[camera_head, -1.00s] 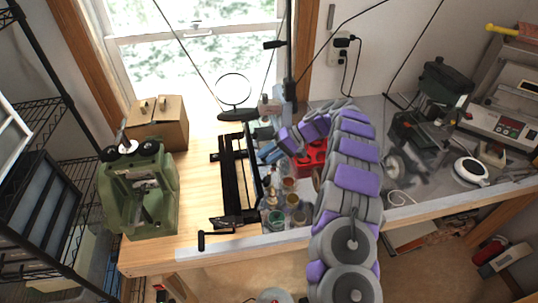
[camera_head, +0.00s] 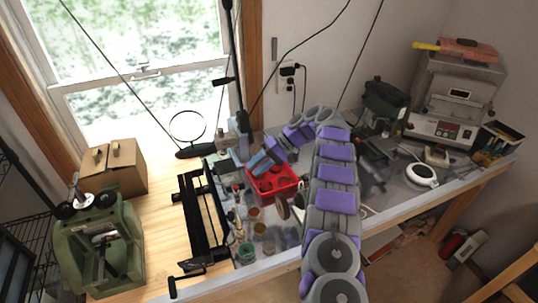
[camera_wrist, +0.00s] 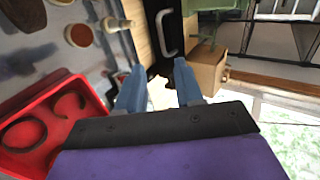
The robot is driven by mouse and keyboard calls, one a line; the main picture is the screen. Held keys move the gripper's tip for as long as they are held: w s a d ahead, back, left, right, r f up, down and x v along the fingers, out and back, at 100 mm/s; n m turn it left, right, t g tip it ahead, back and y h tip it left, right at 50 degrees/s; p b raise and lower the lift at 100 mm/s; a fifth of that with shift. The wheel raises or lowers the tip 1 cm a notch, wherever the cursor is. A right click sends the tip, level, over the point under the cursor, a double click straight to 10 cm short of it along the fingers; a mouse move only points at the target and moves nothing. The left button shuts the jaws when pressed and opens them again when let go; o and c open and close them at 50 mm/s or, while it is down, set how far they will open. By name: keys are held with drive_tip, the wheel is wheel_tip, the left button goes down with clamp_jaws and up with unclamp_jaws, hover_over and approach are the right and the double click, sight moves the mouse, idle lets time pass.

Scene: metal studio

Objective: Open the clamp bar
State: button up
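A long black metal frame with parallel bars (camera_head: 191,218) lies on the wooden bench left of my arm. It appears to carry the clamp bar; I cannot clearly tell which bar that is. A crank handle (camera_head: 173,288) is at its near end. In the wrist view a black part with a grey loop handle (camera_wrist: 168,33) shows beyond my fingers. My gripper (camera_head: 254,166) has blue fingers and hovers above the bench, right of the frame's far end. In the wrist view my gripper (camera_wrist: 156,72) is open, with nothing between its fingertips.
A red tray (camera_head: 283,187) is just beside my gripper. Small jars (camera_head: 247,252) stand between frame and arm. A green machine (camera_head: 98,245) and a cardboard box (camera_head: 127,170) are on the left. A round magnifier (camera_head: 187,127) stands at the back.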

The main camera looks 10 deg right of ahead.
drive_tip(key=p+v, duration=0.5)
drive_tip(key=p, duration=0.5)
drive_tip(key=shift+w+p, duration=0.1)
drive_tip(key=shift+p, duration=0.2)
drive_tip(key=shift+p, duration=0.45)
drive_tip(key=shift+c, duration=0.4)
